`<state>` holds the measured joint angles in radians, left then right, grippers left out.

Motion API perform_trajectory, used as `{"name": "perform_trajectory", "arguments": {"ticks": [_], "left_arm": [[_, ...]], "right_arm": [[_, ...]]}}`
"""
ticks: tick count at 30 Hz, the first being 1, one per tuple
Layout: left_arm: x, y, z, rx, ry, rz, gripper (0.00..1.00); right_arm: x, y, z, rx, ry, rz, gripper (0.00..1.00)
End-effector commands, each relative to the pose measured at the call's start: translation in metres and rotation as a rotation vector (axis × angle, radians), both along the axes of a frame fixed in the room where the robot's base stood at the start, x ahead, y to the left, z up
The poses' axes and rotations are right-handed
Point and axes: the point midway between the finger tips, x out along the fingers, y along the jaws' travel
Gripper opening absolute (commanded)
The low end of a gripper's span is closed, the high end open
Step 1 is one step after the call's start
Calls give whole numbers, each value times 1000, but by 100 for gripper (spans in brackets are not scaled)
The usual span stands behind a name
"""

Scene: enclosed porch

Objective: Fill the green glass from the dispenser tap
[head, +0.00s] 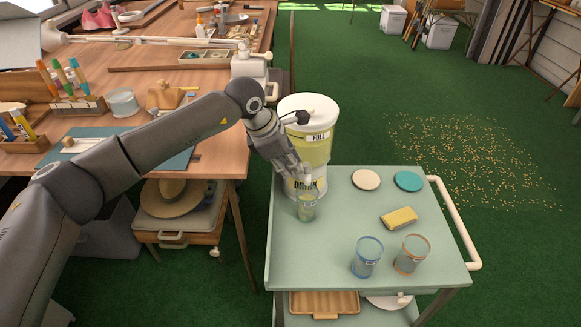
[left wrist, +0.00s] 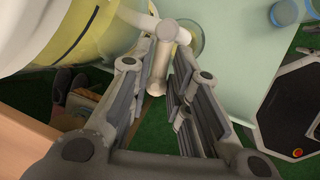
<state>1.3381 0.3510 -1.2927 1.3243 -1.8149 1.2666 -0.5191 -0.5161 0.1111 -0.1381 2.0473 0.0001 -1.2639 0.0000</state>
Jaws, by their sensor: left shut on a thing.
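The drink dispenser (head: 318,152) stands at the cart's far left corner, with a white lid, yellowish contents and a "FULL" tag. The green glass (head: 307,211) stands upright on the cart in front of it; in the left wrist view its rim (left wrist: 194,42) shows partly behind the tap. I cannot tell how much liquid it holds. My left gripper (head: 302,172) is at the dispenser's front, above the glass. In the left wrist view its fingers (left wrist: 164,50) are shut around the white tap handle (left wrist: 157,72). My right gripper is not in view.
The green cart (head: 335,235) also holds a blue-rimmed glass (head: 367,257), an orange-rimmed glass (head: 411,254), a yellow sponge (head: 399,217), a cream coaster (head: 366,179) and a teal coaster (head: 408,180). A cluttered wooden workbench (head: 225,160) stands left. Crumbs (head: 470,155) lie on the floor right.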

Motion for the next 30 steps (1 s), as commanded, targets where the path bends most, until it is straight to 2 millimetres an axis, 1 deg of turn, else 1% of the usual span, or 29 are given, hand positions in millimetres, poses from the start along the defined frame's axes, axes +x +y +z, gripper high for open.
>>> {"name": "perform_trajectory", "arguments": {"ticks": [6, 11, 26, 27, 30], "left_arm": [[6, 1, 0, 0, -1, -111, 0], [8, 1, 1, 1, -2, -160, 0], [9, 1, 1, 0, -4, -182, 0], [9, 1, 1, 0, -4, -182, 22], [9, 1, 1, 0, -3, -182, 35]], "right_arm": [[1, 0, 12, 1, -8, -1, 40], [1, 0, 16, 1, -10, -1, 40], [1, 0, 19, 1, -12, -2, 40], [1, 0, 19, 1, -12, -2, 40], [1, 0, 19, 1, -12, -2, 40]]}}
